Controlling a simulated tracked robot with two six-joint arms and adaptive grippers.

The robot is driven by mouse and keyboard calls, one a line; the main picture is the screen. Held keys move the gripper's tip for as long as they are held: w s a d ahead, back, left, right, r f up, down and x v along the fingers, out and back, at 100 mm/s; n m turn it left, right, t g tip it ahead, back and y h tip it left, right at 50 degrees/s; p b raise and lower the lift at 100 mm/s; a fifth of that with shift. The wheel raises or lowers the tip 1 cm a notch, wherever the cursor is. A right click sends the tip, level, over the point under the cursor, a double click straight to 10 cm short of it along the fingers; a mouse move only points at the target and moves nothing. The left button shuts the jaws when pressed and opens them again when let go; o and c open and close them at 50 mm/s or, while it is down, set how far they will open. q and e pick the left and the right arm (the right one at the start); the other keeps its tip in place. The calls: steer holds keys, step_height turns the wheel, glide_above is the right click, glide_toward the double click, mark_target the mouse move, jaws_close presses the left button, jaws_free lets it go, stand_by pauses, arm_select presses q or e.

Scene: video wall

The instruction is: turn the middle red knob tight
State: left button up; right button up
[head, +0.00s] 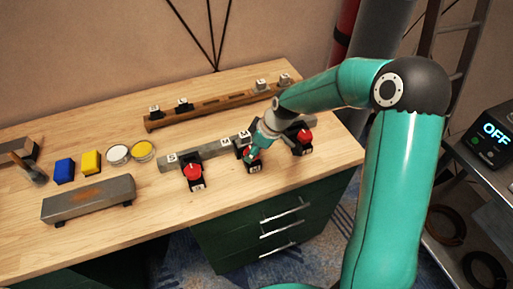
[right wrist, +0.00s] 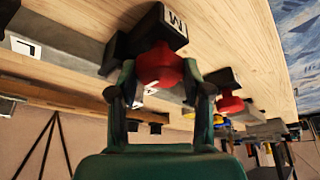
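The middle red knob (right wrist: 160,66) sits on a dark block marked M (right wrist: 174,20). In the right wrist view it lies between my right gripper's fingertips (right wrist: 160,80), which appear to touch its two sides. In the head view my right gripper (head: 251,152) covers most of this knob, above its block (head: 254,167) at the bench's front. A second red knob (head: 192,171) is left of it and a third (head: 304,135) right of it. My left gripper is not in view.
A grey bar (head: 210,154) runs behind the knobs on the wooden bench (head: 90,225). A wooden rail (head: 210,107) lies farther back. A blue block (head: 64,170), a yellow block (head: 91,162), two round tins and a grey bar-shaped block (head: 88,199) are at left. A screen reads OFF (head: 496,133).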

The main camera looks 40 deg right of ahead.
steer(key=shift+c, duration=1.9)
steer(key=shift+a+m+h+b, duration=0.1)
steer(key=shift+m+h+b, duration=0.2)
steer(key=shift+m+b, duration=0.5)
steer(key=m+h+b, duration=0.1)
steer(key=m+b, duration=0.2)
steer(key=b, duration=0.1)
steer(key=m+h+b, duration=0.1)
steer(key=m+b, duration=0.2)
steer(key=b, duration=0.2)
steer(key=m+h+b, duration=0.1)
steer(key=m+b, duration=0.2)
steer(key=b, duration=0.1)
steer(key=shift+w+a+f+m+h, duration=0.1)
steer(key=shift+a+m+h, duration=0.2)
steer(key=shift+m, duration=0.1)
steer(key=m+h+b, duration=0.1)
steer(key=m+b, duration=0.1)
steer(key=m, duration=0.1)
steer(key=shift+b, duration=0.3)
steer(key=m, duration=0.1)
steer(key=m+g+h, duration=0.1)
steer(key=m, duration=0.1)
steer(key=shift+w+r+b, duration=0.1)
steer(key=shift+r+b, duration=0.1)
steer(key=shift+b, duration=0.15)
steer(key=shift+m+g, duration=0.5)
steer(key=shift+m, duration=0.9)
steer(key=shift+d, duration=0.1)
